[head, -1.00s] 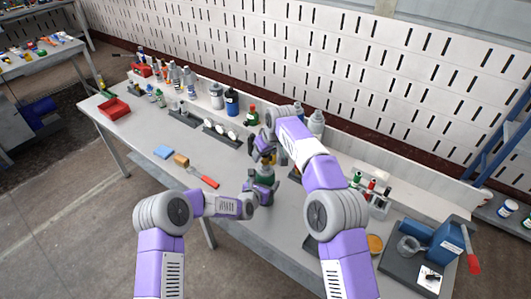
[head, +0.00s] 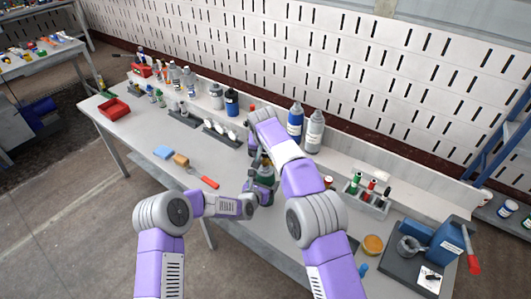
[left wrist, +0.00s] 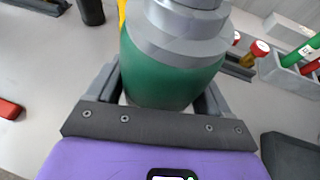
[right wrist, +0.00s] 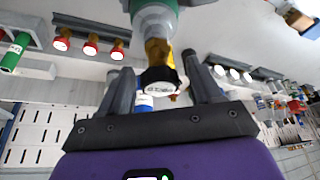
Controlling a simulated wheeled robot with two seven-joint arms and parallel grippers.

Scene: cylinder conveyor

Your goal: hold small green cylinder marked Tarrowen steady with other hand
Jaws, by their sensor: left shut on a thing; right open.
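The small green cylinder (head: 264,174) stands upright over the near side of the bench, partly covered by my arms. My left gripper (head: 262,192) is shut around its green body, which fills the space between the fingers in the left wrist view (left wrist: 170,75). A grey collar sits above the body there. My right gripper (right wrist: 162,85) is open, with the cylinder's brass neck and dark round end (right wrist: 160,78) between or just beyond its fingers. I cannot tell whether they touch. The name on the cylinder is not readable.
A blue bottle (head: 295,121) and a grey bottle (head: 314,132) stand behind my right arm. A rack of small coloured cylinders (head: 368,196) is to the right. A red-handled brush (head: 203,178) and blue pad (head: 163,152) lie left. The bench's left front is mostly clear.

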